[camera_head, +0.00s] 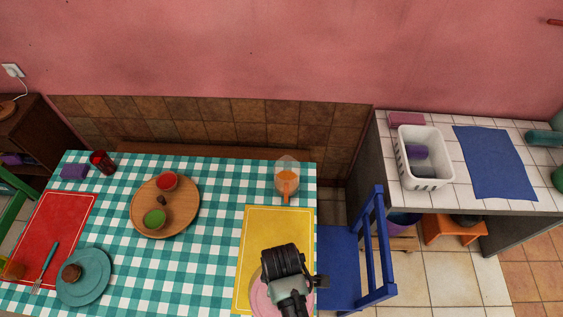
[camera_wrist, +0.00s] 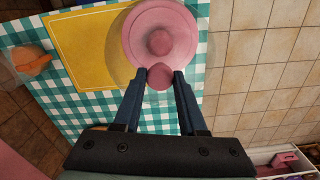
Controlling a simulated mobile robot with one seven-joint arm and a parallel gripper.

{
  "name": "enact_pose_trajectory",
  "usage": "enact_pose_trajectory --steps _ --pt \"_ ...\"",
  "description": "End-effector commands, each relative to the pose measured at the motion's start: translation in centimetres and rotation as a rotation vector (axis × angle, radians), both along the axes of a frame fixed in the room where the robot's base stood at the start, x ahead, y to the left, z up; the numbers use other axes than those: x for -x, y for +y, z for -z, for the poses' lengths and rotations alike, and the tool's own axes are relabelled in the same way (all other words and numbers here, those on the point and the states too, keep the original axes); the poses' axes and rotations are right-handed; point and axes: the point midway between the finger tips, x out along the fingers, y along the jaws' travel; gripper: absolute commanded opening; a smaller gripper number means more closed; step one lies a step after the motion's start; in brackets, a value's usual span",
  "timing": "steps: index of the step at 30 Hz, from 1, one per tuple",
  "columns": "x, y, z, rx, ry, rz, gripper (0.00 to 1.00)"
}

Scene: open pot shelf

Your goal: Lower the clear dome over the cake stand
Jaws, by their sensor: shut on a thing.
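The pink cake stand (camera_wrist: 135,30) sits at the table's near right, partly on the yellow mat. A small round pink cake (camera_wrist: 159,42) is at its middle. The stand also shows in the head view (camera_head: 259,297), partly hidden by my arm. My gripper (camera_wrist: 160,78) is shut on the pink knob (camera_wrist: 160,77) of the clear dome, with one finger on each side. The dome's wall is nearly invisible, with only a faint outline around the stand. I cannot tell whether its rim touches anything. My gripper (camera_head: 285,262) is over the stand in the head view.
A clear jug with orange contents (camera_head: 287,180) stands beyond the yellow mat (camera_head: 277,225). A round wooden board (camera_head: 180,220) with small bowls, a teal plate (camera_head: 88,290) and a red mat (camera_head: 58,225) are left. A blue chair (camera_head: 340,262) stands close at right.

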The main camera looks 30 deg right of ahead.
Motion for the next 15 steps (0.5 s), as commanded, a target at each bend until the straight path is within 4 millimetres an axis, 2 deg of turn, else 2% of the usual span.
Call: enact_pose_trajectory --steps 1,15 --pt "0.0 0.0 0.9 0.0 0.0 0.0 0.0" --pt "0.0 0.0 4.6 0.001 -0.001 -0.001 0.0"
